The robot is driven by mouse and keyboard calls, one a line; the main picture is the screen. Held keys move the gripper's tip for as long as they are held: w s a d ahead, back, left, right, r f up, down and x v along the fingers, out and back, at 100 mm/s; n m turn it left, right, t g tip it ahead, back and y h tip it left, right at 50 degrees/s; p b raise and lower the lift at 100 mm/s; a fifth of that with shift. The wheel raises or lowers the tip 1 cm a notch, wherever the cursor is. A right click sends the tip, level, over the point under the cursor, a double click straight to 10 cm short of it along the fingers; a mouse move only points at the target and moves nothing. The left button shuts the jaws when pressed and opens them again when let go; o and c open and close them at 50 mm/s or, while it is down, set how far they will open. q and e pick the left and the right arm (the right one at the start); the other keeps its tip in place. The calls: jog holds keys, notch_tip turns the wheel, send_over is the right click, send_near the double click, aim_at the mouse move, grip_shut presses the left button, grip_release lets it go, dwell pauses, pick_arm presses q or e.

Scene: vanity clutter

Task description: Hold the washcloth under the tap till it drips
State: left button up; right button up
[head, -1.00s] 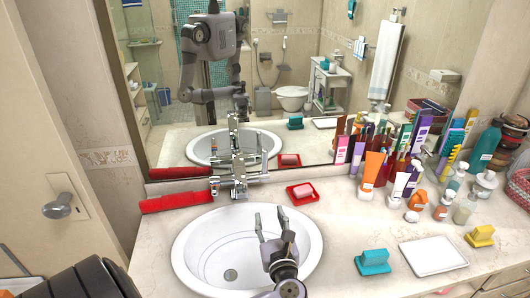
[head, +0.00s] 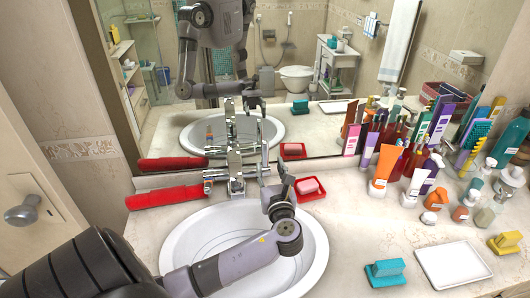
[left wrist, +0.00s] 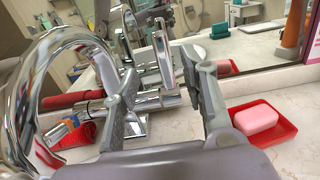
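The chrome tap (head: 236,172) stands behind the white basin (head: 172,250), against the mirror. In the left wrist view its upright lever (left wrist: 163,52) shows between my fingers, and its curved spout (left wrist: 20,95) is close at the left. My left gripper (head: 276,184) is open and empty, just right of the tap, above the basin's back rim; its spread fingers (left wrist: 160,65) also show in the left wrist view. I cannot tell whether they touch the lever. A long red thing (head: 166,198), possibly the washcloth, lies left of the tap. No water shows. My right gripper is out of view.
A red dish (head: 312,196) with pink soap (head: 307,186) sits close to the right of my gripper. Several tubes and bottles (head: 385,165) crowd the back right. A teal block (head: 386,272) and a white tray (head: 452,284) lie at the front right. The mirror (head: 330,120) limits reach behind.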

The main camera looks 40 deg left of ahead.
aim_at(266, 150)
pick_arm(q)
jog(key=b+x, duration=0.1)
jog(key=x, duration=0.2)
jog(key=b+x, duration=0.1)
jog(key=x, duration=0.2)
jog(key=b+x, duration=0.2)
jog(key=x, duration=0.1)
jog(key=shift+w+a+f, duration=0.25)
jog(key=shift+a, duration=0.05)
jog(key=shift+w+a, duration=0.25)
jog(key=shift+a, duration=0.1)
jog(key=shift+r, duration=0.1)
jog(key=shift+c, duration=0.6)
jog(key=c, duration=0.4)
grip_shut()
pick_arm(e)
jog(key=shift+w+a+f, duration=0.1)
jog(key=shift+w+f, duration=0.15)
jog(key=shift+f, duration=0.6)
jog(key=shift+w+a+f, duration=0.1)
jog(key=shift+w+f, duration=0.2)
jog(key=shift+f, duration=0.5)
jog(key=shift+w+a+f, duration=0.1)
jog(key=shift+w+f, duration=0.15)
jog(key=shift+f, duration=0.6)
